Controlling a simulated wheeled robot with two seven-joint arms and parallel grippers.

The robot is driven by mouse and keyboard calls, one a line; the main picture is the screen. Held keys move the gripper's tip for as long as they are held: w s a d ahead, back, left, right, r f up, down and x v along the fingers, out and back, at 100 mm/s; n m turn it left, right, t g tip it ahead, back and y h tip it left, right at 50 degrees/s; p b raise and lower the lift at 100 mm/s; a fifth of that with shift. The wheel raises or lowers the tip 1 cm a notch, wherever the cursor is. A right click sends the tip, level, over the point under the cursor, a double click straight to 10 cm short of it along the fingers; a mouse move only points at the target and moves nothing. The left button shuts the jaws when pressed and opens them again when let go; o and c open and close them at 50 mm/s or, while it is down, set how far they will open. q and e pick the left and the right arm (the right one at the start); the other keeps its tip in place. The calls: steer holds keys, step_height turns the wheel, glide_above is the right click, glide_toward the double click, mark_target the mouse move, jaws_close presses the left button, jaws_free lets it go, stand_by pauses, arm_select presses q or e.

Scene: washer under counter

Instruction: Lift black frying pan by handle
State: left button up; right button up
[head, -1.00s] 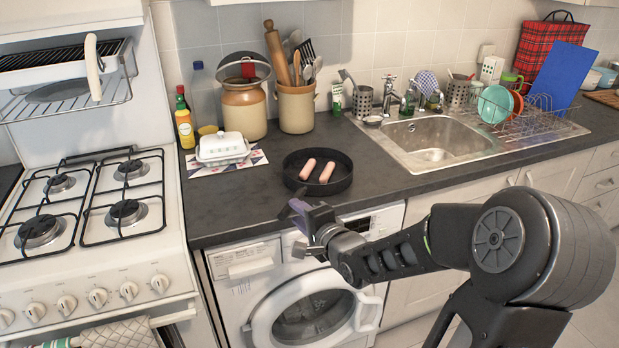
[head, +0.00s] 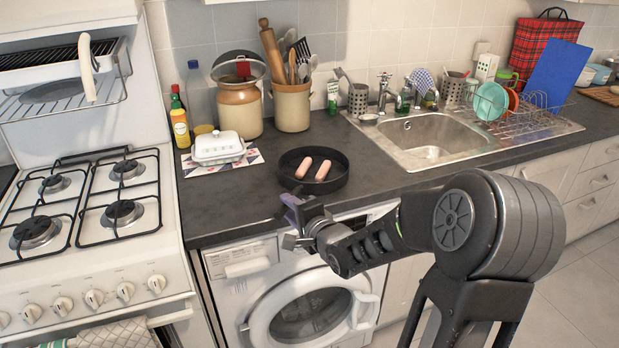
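The black frying pan (head: 338,181) sits on the dark counter near its front edge, above the washer, with two pink sausages (head: 323,170) in it. I cannot make out its handle; it may be hidden by my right gripper. My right gripper (head: 287,222) is at the counter's front edge, just in front of and below the pan, a little to its left. Its two fingers look spread apart, and I see nothing held between them. My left gripper is not in view.
A white butter dish (head: 218,147) stands on a patterned mat left of the pan. Jars (head: 238,108) and a utensil crock (head: 292,106) stand behind. The sink (head: 432,137) is to the right, the gas stove (head: 80,205) to the left. The washer (head: 300,300) is below.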

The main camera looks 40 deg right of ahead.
steer(key=shift+p+x, duration=0.6)
steer(key=shift+x, duration=2)
jaws_close()
steer(key=shift+r, duration=0.2)
